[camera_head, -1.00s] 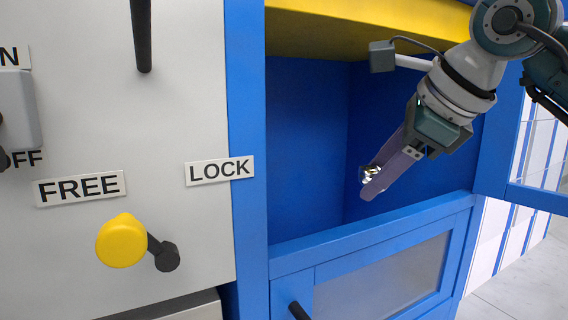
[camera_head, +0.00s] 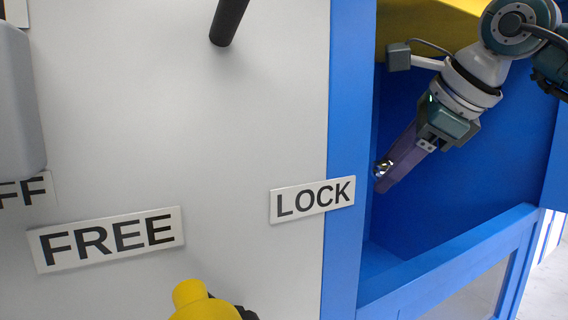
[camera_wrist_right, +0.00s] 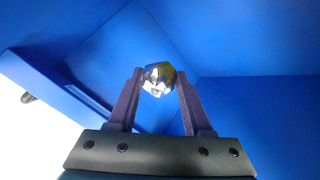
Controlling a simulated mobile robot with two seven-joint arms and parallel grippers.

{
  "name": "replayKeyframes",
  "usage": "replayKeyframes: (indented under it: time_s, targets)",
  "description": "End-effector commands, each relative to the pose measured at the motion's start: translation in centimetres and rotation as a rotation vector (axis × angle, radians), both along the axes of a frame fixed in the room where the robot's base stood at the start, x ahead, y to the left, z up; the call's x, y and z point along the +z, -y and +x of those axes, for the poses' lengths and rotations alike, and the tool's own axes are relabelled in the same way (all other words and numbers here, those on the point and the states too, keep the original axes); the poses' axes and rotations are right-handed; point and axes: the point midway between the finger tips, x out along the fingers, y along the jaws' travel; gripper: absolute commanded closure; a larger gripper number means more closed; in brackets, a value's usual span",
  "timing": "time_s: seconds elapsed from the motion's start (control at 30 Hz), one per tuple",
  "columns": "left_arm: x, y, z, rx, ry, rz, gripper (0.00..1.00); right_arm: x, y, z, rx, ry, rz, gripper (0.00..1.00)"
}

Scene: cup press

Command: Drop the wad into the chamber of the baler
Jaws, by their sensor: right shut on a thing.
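The wad (camera_head: 383,168) is a small, shiny, crumpled silvery ball. My right gripper (camera_head: 386,172) is shut on it at the fingertips. In the right wrist view the wad (camera_wrist_right: 158,78) sits between the two purple fingers of the gripper (camera_wrist_right: 157,84). The baler's chamber (camera_head: 460,150) is the blue-walled recess at the right of the head view, and blue walls (camera_wrist_right: 240,110) surround the wad in the wrist view. The gripper is at the chamber's opening, near its left side, above the front sill (camera_head: 450,258). My left gripper is not in view.
A blue post (camera_head: 345,120) stands left of the chamber opening. Left of it is a pale panel (camera_head: 240,130) with FREE (camera_head: 107,238) and LOCK (camera_head: 312,199) labels, a yellow knob (camera_head: 200,303) and a dark handle (camera_head: 228,20). A yellow beam (camera_head: 430,18) runs above the opening.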

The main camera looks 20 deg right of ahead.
Motion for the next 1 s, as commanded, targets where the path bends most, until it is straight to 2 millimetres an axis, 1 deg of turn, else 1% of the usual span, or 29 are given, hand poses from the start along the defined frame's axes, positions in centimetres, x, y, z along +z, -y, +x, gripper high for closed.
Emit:
replayKeyframes:
  time_s: [0.23,0.27,0.53,0.57,0.83,0.93,1.0]
  targets:
    - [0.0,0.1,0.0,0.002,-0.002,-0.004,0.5,0.0,0.0,0.0,0.0,0.0,0.0,1.0]
    - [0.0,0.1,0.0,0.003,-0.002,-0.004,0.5,0.0,0.0,0.0,0.0,0.0,0.0,0.48]
    - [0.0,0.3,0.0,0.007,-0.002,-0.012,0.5,0.0,0.0,0.0,0.0,0.0,0.0,0.17]
    - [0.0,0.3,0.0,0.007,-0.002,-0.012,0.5,0.0,0.0,0.0,0.0,0.0,0.0,0.15]
    - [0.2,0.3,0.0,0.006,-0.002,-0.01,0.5,0.2,0.1,0.0,0.0,0.0,0.0,0.15]
    - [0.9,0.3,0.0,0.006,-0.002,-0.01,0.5,1.2,0.4,-0.1,0.0,-0.001,-0.001,0.15]
    - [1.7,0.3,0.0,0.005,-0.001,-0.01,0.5,2.3,0.7,-0.2,0.001,0.0,-0.002,0.15]
